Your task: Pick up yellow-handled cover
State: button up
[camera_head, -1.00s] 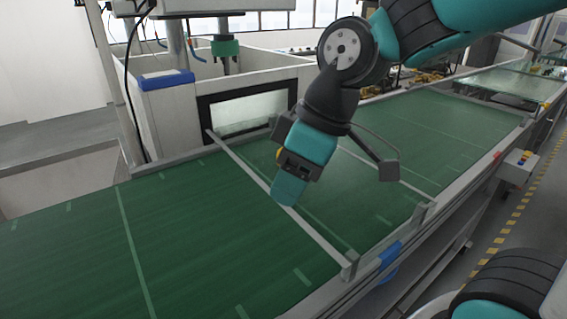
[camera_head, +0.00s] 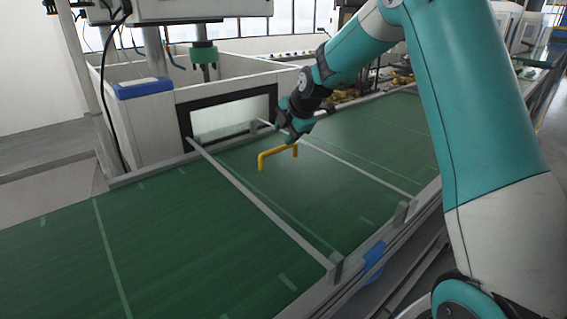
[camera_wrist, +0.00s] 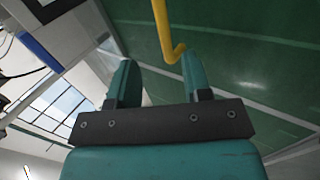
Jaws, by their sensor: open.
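The yellow handle (camera_head: 279,151) is a bent bar standing above the green belt, between the two grey cross rails. It also shows in the wrist view (camera_wrist: 164,25), beyond the fingertips and nearer the right finger. The cover's own panel is not clearly told apart from the green surface. My gripper (camera_head: 292,128) is just above and behind the handle in the head view. In the wrist view its two teal fingers (camera_wrist: 159,68) are apart with nothing held between them. Whether a finger touches the handle cannot be told.
Grey cross rails (camera_head: 262,207) span the green belt (camera_head: 60,255) on both sides of the handle. A white tank housing (camera_head: 140,120) with a dark-framed window (camera_head: 232,116) stands behind. A green-collared device (camera_head: 204,54) hangs over it. The belt at front left is clear.

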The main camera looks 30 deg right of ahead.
aim_at(276, 149)
jog(key=x, duration=0.3)
jog(key=shift+w+f+p, duration=0.15)
jog(key=shift+f+p, duration=0.05)
jog(key=shift+p, duration=0.2)
jog(key=shift+s+p+x, duration=0.15)
jog(key=shift+p+x, duration=0.55)
jog(key=shift+x, duration=0.7)
jog(key=shift+s+p+x, duration=0.15)
jog(key=shift+p+x, duration=0.55)
jog(key=shift+x, duration=0.65)
jog(key=shift+a+f, duration=0.15)
jog(key=shift+f, duration=0.05)
jog(key=shift+c, duration=0.2)
grip_shut()
jog(key=shift+w+r, duration=0.15)
